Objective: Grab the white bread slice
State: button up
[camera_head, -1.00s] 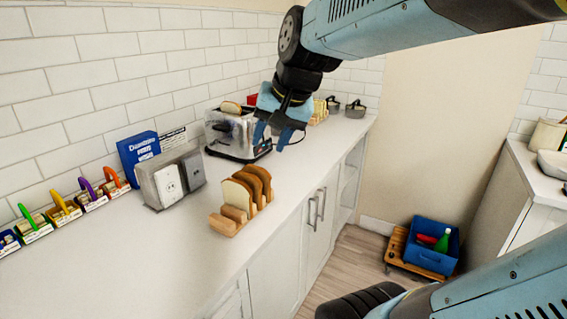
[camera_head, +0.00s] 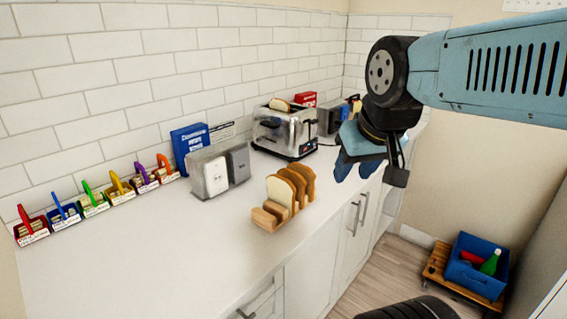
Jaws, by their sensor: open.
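The white bread slice (camera_head: 278,191) stands upright at the near left end of a wooden toast rack (camera_head: 265,219) on the white counter. Several browner slices (camera_head: 299,183) stand behind it in the same rack. My gripper (camera_head: 354,180) is open and empty, pointing down, to the right of the rack and above it in the picture. It is apart from the bread. Another slice (camera_head: 281,104) sticks out of the silver toaster (camera_head: 285,131) farther back.
A metal holder (camera_head: 211,176) with two panels stands left of the rack. A blue box (camera_head: 189,146) and several small colour-handled caddies (camera_head: 122,192) line the wall. The front of the counter (camera_head: 165,258) is clear.

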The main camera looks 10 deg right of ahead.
aim_at(281, 190)
jog(key=z, duration=0.9)
jog(key=k, duration=0.7)
jog(key=u, duration=0.25)
